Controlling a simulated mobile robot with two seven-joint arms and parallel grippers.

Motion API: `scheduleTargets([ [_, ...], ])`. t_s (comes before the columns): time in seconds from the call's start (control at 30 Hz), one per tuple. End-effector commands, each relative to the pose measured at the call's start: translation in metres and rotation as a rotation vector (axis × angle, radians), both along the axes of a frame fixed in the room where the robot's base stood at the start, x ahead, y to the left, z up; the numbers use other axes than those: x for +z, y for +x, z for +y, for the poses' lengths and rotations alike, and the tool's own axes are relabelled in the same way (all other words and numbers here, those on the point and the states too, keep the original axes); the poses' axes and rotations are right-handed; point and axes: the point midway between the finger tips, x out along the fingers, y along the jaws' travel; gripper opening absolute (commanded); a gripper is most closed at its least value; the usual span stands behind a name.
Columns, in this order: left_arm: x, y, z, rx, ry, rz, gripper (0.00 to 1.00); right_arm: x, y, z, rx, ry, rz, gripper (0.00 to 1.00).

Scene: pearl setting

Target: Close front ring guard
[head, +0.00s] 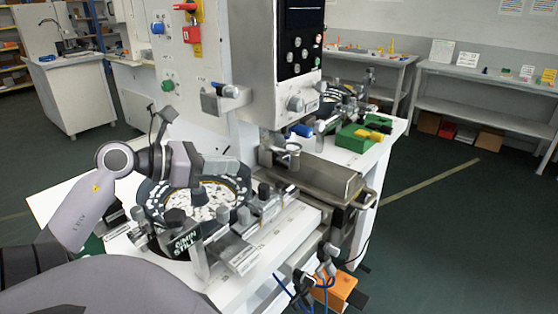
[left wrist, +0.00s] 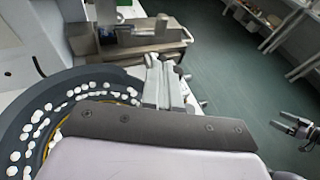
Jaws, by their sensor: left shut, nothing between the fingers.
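My left gripper (head: 232,165) is shut and empty, reaching in from the left above the round dark bowl (head: 152,190) that holds white pearls. A ring of pale pieces and a yellowish inner ring show in the bowl. I cannot clearly tell which part is the front ring guard; my gripper and arm hide part of the bowl. My right gripper (left wrist: 296,126) shows at the right of the left wrist view, fingers apart, over the floor.
A metal tray (head: 325,178) stands right of the bowl. Metal blocks and knobs (head: 265,205) line the bowl's front right. A tall white machine head (head: 272,60) rises behind. A green block (head: 355,140) lies farther right. The floor (head: 450,220) at right is free.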

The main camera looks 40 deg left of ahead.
Motion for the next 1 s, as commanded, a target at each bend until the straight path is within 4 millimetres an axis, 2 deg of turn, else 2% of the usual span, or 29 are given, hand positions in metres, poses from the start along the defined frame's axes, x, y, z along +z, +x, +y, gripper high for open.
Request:
scheduleTargets([
  [0.53,-0.021,0.07,-0.024,-0.001,-0.002,-0.001,0.0,0.013,0.0,0.001,0.0,0.001,0.001,1.0],
  [0.7,-0.021,0.09,-0.03,-0.001,0.0,-0.002,0.0,0.019,-0.001,0.001,0.0,0.001,0.001,1.0],
  [1.0,-0.023,0.108,-0.036,0.0,-0.001,0.0,0.0,0.024,-0.001,0.001,0.0,0.002,0.001,1.0],
])
